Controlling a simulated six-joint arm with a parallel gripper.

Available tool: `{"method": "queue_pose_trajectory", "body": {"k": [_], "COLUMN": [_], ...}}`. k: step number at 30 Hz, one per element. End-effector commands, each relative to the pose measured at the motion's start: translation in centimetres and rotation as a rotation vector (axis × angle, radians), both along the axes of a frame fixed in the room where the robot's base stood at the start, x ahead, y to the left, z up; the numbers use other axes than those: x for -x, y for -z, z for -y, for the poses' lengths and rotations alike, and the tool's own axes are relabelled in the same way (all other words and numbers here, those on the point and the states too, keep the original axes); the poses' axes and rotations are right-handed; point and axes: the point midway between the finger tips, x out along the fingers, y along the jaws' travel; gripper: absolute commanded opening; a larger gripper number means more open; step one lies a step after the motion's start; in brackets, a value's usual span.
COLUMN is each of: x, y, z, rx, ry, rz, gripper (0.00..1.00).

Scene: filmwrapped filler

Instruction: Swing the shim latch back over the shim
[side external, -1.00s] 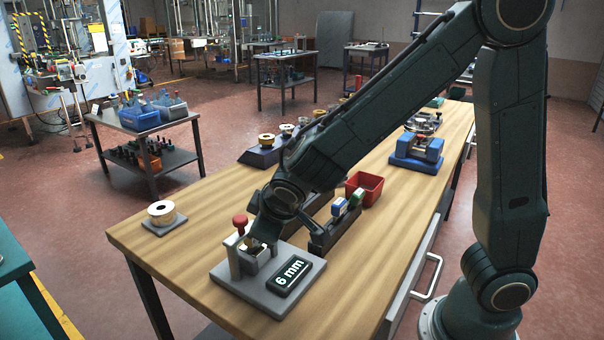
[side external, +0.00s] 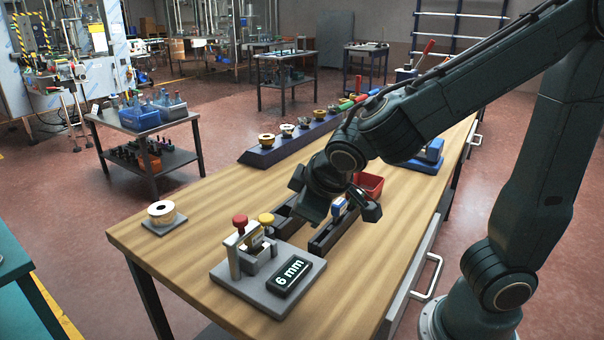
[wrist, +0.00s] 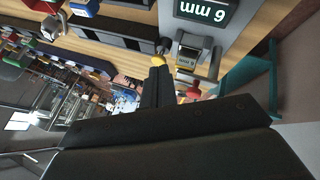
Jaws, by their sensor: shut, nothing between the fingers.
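The fixture's grey base plate (side external: 232,284) sits near the front of the bench with a dark "6 mm" plate (side external: 289,277) on it. A shim marked 6 mm (wrist: 188,59) stands in its holder; in the side view it is small and partly hidden. A red knob (side external: 240,220) tops the left post, and a yellow knob (side external: 266,218) stands behind the holder to the right. I cannot tell for certain which knob belongs to the latch. My gripper (side external: 306,216) is shut and empty, above and right of the fixture. The wrist view shows its fingers (wrist: 157,80) near the yellow knob.
Dark trays with a blue-topped piece (side external: 339,206) lie right of the fixture, under my wrist. A red bin (side external: 368,185) stands behind. A spool on a pad (side external: 162,212) is at the left, with bare wood between it and the fixture.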

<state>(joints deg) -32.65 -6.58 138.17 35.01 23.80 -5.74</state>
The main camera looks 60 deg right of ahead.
Motion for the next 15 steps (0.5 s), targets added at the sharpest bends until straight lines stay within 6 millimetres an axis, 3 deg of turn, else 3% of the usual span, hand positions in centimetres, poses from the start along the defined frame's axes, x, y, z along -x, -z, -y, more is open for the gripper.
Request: {"method": "queue_pose_trajectory", "body": {"k": [6, 15], "x": [0.9, 1.4], "y": [-1.7, -2.4], "z": [0.7, 1.2], "rx": [-0.002, 0.0], "ry": [0.0, 0.0], "rz": [0.003, 0.001], "gripper": [0.0, 0.0]}}
